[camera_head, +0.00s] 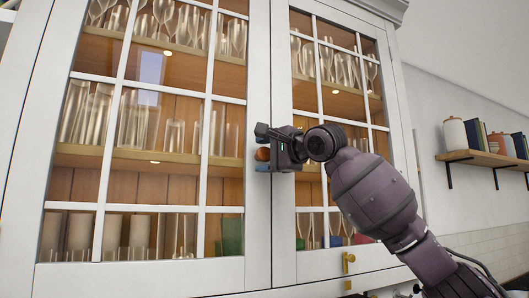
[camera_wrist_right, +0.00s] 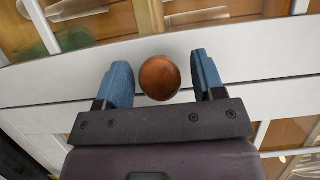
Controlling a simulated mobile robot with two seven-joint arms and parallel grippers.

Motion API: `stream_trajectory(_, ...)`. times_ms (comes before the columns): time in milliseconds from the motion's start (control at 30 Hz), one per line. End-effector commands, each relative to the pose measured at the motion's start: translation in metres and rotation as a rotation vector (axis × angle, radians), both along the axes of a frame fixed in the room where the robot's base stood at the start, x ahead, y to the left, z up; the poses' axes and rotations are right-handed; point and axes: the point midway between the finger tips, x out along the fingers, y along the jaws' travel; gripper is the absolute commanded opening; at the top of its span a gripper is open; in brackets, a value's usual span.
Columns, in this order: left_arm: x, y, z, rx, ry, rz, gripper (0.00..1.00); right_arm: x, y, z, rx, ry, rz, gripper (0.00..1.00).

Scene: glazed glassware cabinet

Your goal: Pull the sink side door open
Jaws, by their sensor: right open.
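The cabinet has two tall glazed white doors, a left door (camera_head: 257,225) and a right door (camera_head: 283,225), both looking closed along the seam between them. The pictures do not show which side the sink is on. A round brown wooden knob (camera_wrist_right: 160,77) stands near the seam, seemingly on the left door; it also shows in the head view (camera_head: 262,154). My right gripper (camera_wrist_right: 160,82) is open, with its blue-padded fingers on either side of the knob and a visible gap to each. In the head view the right gripper (camera_head: 263,150) partly hides the seam. My left gripper is out of view.
Glasses (camera_head: 175,135) stand on several wooden shelves behind the panes. A brass handle (camera_head: 347,266) sits below the right door. A wall shelf (camera_head: 485,158) with jars and books is at far right. My right arm crosses in front of the right door.

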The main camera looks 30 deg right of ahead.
Motion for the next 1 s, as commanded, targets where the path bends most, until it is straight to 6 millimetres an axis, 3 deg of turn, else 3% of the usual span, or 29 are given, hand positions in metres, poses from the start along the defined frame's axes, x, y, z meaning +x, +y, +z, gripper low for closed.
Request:
stream_trajectory(300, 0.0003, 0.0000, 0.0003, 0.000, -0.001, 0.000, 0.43, 0.0016, 0.0006, -0.0003, -0.001, 0.000, -0.001, 0.61)
stream_trajectory(700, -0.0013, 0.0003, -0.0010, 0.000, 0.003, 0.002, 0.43, 0.0014, 0.0005, -0.0003, -0.001, 0.000, -0.001, 0.00)
stream_trajectory(1000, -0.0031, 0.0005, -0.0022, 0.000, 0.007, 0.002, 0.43, 0.0017, 0.0037, -0.0003, -0.001, 0.000, -0.004, 0.00)
